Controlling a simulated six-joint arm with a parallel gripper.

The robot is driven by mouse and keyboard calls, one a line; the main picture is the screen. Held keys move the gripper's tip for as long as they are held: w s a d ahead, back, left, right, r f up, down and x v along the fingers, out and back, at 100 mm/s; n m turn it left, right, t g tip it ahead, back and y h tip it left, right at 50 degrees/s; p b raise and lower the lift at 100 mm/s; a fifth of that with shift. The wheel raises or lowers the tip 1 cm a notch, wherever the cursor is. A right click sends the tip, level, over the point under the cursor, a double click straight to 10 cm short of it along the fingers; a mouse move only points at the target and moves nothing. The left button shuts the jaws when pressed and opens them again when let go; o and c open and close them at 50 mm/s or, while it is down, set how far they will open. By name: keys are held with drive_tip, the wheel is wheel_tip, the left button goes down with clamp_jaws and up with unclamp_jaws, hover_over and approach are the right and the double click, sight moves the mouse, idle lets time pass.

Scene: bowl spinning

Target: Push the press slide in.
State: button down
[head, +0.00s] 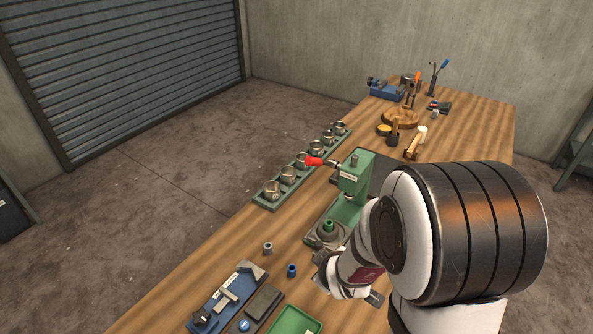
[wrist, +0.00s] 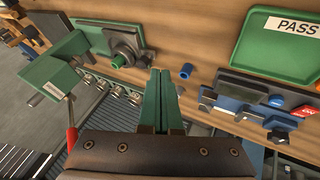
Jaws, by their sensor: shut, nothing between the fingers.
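The green press (head: 352,182) with a red-tipped lever (head: 318,162) stands upright on the table. In the wrist view the press (wrist: 50,75) is at the left. What looks like its slide, a grey round holder (head: 326,238) with a green piece on it, sits at the front of the press base. It also shows in the wrist view (wrist: 128,47), left of my fingers. My gripper (wrist: 161,73) is shut and empty, with its green fingers apart from the slide. In the head view my wrist hides most of the gripper and part of the press base.
A grey bushing (head: 267,248) and a blue bushing (head: 291,270) stand nearby. A green rack (head: 262,203) of metal cups lies along the far edge. A blue fixture (head: 225,297) and green PASS tray (wrist: 275,40) are close by. Several tools stand at the table's far end.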

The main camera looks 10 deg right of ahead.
sight(339, 239)
drive_tip(key=x, duration=0.9)
drive_tip(key=shift+w+f, duration=0.2)
drive_tip(key=shift+w, duration=0.05)
drive_tip(key=w+d, duration=0.2)
drive_tip(key=shift+w+d+f, duration=0.15)
drive_tip(key=shift+w+d, duration=0.05)
drive_tip(key=shift+w, duration=0.15)
drive_tip(key=shift+w+d, duration=0.25)
drive_tip(key=w+d, duration=0.5)
drive_tip(key=shift+d, duration=0.1)
